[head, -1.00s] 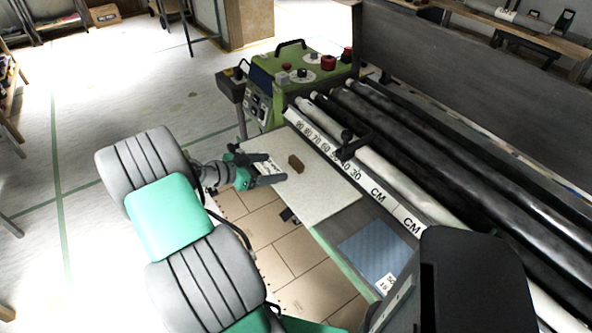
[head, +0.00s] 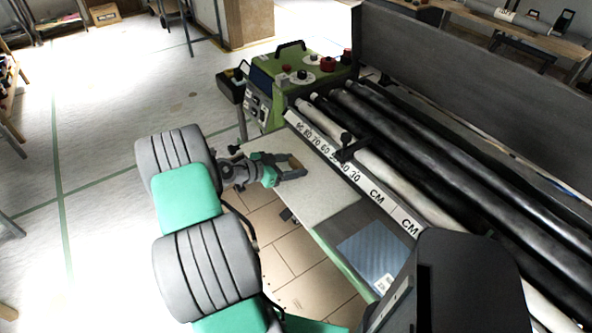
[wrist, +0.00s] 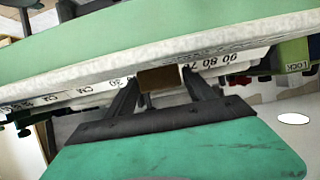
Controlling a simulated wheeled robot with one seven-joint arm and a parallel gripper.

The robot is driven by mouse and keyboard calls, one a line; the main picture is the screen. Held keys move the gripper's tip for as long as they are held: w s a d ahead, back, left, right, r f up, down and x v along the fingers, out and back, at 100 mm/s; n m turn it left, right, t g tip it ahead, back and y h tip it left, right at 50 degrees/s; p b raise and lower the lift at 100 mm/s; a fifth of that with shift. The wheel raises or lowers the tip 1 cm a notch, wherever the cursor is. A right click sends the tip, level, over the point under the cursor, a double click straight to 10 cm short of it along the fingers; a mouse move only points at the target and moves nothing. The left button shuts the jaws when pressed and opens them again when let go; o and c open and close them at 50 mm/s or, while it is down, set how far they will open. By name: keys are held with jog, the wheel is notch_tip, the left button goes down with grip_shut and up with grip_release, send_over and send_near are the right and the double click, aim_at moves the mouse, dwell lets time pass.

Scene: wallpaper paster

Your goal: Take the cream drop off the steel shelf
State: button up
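In the wrist view the brown block (wrist: 160,78) sits between the fingertips (wrist: 161,80), with little or no gap showing. I cannot tell whether the fingers press on it. The fingers hide part of the block in the head view.
A white ruler strip (head: 377,197) and long rollers (head: 440,165) run along the shelf's far side. A green control box (head: 300,78) stands behind the shelf. A blue panel (head: 370,250) lies at the near end.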

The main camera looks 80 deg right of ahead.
jog(key=c, duration=1.2)
jog(key=shift+o, duration=0.2)
jog(key=shift+r, duration=0.1)
